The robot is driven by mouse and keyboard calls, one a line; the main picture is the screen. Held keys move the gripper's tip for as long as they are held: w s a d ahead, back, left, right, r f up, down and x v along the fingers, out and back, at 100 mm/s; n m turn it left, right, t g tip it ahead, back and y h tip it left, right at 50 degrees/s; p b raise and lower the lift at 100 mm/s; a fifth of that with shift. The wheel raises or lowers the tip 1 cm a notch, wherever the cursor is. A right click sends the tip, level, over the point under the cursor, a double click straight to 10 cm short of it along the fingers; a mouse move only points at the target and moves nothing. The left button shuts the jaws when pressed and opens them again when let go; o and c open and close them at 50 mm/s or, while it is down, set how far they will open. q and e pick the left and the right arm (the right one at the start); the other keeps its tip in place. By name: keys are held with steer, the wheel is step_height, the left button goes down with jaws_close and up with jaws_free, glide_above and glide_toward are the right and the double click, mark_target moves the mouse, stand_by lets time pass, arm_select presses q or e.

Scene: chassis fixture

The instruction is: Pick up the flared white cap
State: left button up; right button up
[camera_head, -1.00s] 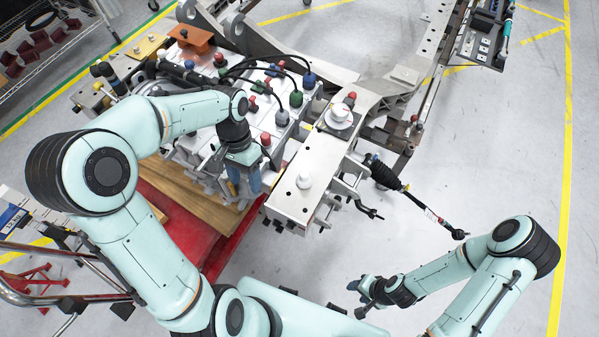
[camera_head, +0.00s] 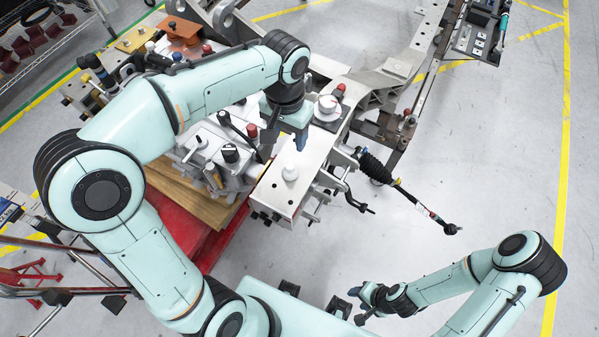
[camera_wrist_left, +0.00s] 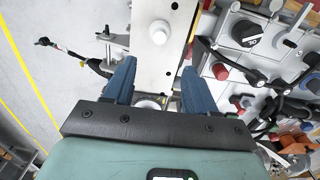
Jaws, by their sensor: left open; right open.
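A small white cap with a wider base (camera_head: 289,173), which looks like the flared white cap, stands upright on the near part of the pale metal plate (camera_head: 281,200). It also shows in the left wrist view (camera_wrist_left: 160,32), beyond the fingertips. A second, rounder white cap (camera_head: 327,104) sits on a dark square at the plate's far end; my gripper partly hides it in the wrist view (camera_wrist_left: 148,103). My left gripper (camera_head: 300,142) is open and empty above the plate, between the two caps, pointing down. My right gripper (camera_head: 360,305) is open and empty, low at the right.
Left of the plate is a crowded block with a black-and-white knob (camera_head: 230,153), a red cap (camera_head: 251,131) and cables. A black ribbed shaft (camera_head: 375,168) juts out to the right. A red cap (camera_head: 341,88) stands near the round cap.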

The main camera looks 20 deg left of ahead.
arm_select(q)
steer(key=b, duration=0.1)
glide_above(290, 165)
step_height(290, 165, down, 7)
steer(key=shift+d, duration=0.15)
steer(key=shift+d+f, duration=0.1)
steer(key=shift+f, duration=0.5)
steer(key=f, duration=0.5)
steer(key=shift+a+f, duration=0.1)
steer(key=shift+a, duration=0.15)
jaws_close()
arm_select(e)
steer(key=shift+s+d+f, duration=0.3)
steer(key=shift+s+f, duration=0.25)
steer(key=shift+f, duration=0.25)
